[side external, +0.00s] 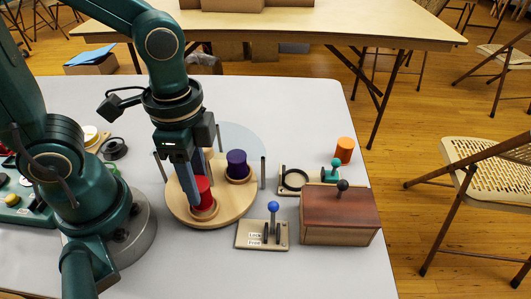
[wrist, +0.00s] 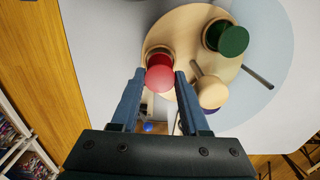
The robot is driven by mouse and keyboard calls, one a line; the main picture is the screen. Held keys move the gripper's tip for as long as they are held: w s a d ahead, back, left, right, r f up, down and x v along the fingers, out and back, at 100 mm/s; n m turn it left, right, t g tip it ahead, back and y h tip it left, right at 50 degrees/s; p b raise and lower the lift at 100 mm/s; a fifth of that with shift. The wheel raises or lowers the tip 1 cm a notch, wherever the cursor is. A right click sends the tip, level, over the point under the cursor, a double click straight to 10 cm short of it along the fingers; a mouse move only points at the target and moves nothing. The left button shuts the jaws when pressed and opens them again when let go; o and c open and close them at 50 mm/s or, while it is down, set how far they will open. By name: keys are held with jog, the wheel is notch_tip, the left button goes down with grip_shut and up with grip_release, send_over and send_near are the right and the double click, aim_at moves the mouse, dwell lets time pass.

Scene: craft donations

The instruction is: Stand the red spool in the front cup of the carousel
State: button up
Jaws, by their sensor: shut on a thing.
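The red spool (side external: 203,189) is upright at the front cup (side external: 204,212) of the round wooden carousel (side external: 235,207). Its lower end appears inside the cup's rim; I cannot tell whether it rests on the bottom. My gripper (side external: 200,183) points down from above, shut on the spool. In the wrist view the red spool (wrist: 160,78) sits between the two fingertips (wrist: 159,74), with the cup rim behind it. A purple spool (side external: 237,163) stands in another cup. A green spool (wrist: 232,41) stands in a further cup, hidden behind my arm in the side view.
Thin dark posts (side external: 263,172) and a clear disc surround the carousel. A lever plate with a blue knob (side external: 273,206), labelled Lock and Free, stands in front right. A brown box (side external: 340,215), a black ring (side external: 295,180) and an orange spool (side external: 345,149) are farther right. The front table is clear.

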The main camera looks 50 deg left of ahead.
jog(key=shift+f, duration=0.65)
jog(key=shift+f, duration=0.25)
jog(key=o, duration=1.1)
jog(key=shift+o, duration=0.2)
jog(key=shift+w+r, duration=0.15)
jog(key=shift+r, duration=3.65)
